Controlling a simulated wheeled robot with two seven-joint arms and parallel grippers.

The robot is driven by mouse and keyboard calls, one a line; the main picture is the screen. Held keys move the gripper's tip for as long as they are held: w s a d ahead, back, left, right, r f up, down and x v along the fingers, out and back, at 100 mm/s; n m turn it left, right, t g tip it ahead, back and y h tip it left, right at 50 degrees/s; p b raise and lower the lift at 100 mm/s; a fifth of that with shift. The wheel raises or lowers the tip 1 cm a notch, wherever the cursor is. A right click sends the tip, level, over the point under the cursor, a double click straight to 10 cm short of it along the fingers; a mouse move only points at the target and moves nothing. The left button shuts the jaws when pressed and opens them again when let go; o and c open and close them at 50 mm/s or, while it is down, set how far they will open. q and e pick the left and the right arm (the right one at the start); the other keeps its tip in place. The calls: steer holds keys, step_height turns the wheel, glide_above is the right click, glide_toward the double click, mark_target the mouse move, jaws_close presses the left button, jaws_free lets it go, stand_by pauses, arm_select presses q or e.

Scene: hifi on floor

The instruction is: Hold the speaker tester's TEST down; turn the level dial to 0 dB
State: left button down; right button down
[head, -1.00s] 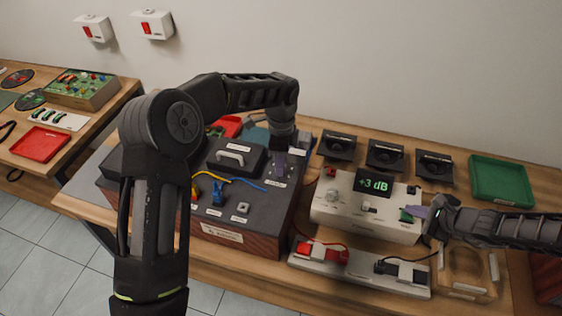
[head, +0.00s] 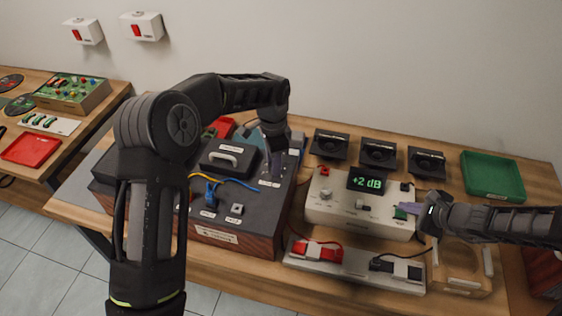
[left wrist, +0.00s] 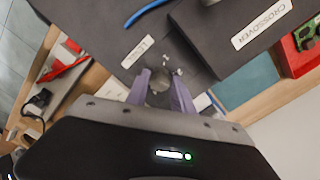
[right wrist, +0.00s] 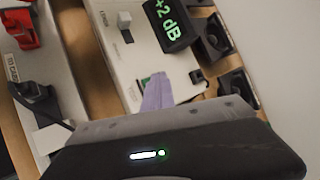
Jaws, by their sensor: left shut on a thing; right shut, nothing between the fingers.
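The speaker tester (head: 335,215) is a white box with a lit green display (head: 367,183) reading +2 dB; the display also shows in the right wrist view (right wrist: 168,22). My right gripper (head: 412,208) is shut and empty, its fingertips at the green TEST button (head: 400,213), partly covering it. In the right wrist view a sliver of green (right wrist: 143,84) shows beside the fingertips (right wrist: 156,92). My left gripper (head: 273,170) is shut on the round level dial (left wrist: 158,86), beside the LEVEL label (left wrist: 138,52) on the dark hifi unit (head: 250,220). The fingers hide the dial in the head view.
A black crossover block (head: 228,157) with a handle stands left of my left gripper. Several black drivers (head: 378,152) and a green tray (head: 492,177) lie behind the tester. A terminal strip with red and black clips (head: 330,262) lies in front. Wires cross the unit's top.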

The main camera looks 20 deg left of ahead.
arm_select(q)
steer(key=n, duration=1.2)
steer(key=shift+n, duration=0.4)
steer(key=c, duration=1.1)
jaws_free()
